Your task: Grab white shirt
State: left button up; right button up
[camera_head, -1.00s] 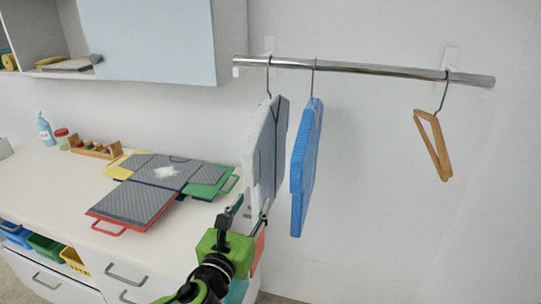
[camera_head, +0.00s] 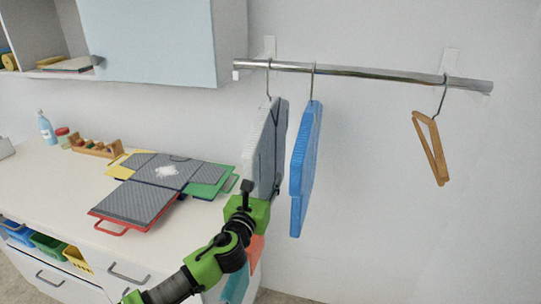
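The white shirt (camera_head: 262,150) is a folded, flat white-grey piece hanging from a hanger on the metal rail. My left gripper (camera_head: 250,192) is at the shirt's lower end, overlapping it in the picture. Its green body and a dark knuckle show, but the fingertips are hidden, so I cannot tell whether it is open, shut or touching the shirt. My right gripper is not in view.
A blue shirt (camera_head: 304,165) hangs close to the right of the white one. An empty wooden hanger (camera_head: 430,148) hangs farther right on the rail (camera_head: 380,72). A folding board (camera_head: 135,203) lies on the white counter (camera_head: 45,190) at left. A cabinet (camera_head: 150,40) is above.

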pick_arm(q)
jog(key=shift+w+d, duration=0.1)
jog(key=shift+w, duration=0.05)
grip_shut()
jog(key=shift+r, duration=0.1)
